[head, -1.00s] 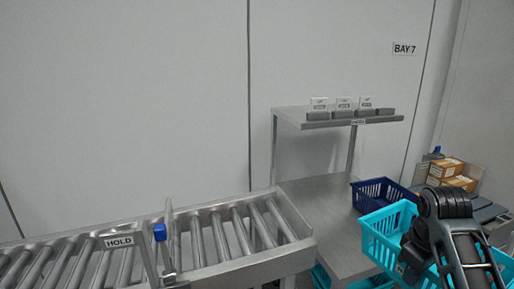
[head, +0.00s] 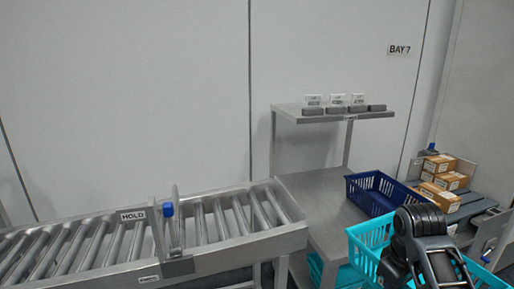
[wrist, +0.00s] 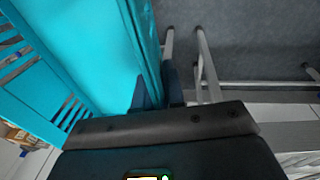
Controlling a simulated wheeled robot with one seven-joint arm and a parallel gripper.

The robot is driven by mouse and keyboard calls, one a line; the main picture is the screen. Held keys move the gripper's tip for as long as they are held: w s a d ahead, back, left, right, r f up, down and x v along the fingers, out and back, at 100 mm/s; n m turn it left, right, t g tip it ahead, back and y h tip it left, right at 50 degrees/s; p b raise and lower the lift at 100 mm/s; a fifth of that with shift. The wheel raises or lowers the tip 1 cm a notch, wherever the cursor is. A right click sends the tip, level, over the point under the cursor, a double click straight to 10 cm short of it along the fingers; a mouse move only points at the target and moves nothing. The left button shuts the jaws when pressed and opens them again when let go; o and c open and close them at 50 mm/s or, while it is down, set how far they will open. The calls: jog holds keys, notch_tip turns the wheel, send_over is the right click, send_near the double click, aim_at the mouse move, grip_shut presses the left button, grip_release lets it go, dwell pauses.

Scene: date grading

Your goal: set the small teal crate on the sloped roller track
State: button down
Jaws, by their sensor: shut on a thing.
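The small teal crate (head: 366,250) is at the lower right of the head view, partly covered by my arm. In the wrist view its wall (wrist: 95,40) fills the upper left. My gripper (wrist: 155,88) is shut on the crate's wall, one dark finger on each side of it. In the head view the fingertips are hidden.
A steel table (head: 325,205) with a navy crate (head: 372,194) and an upper shelf (head: 335,113) stands between. More teal crates (head: 318,272) show below it. Cartons (head: 440,180) sit on a conveyor at far right.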

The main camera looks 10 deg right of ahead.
jog(key=s+a+f, duration=0.1)
jog(key=a+f, duration=0.5)
jog(key=a, duration=0.4)
jog(key=s+a+f+m, duration=0.1)
jog(key=a+f, duration=0.5)
jog(key=a, duration=0.3)
jog(key=shift+a+f, duration=0.35)
jog(key=shift+a, duration=0.05)
jog(key=shift+s, duration=0.1)
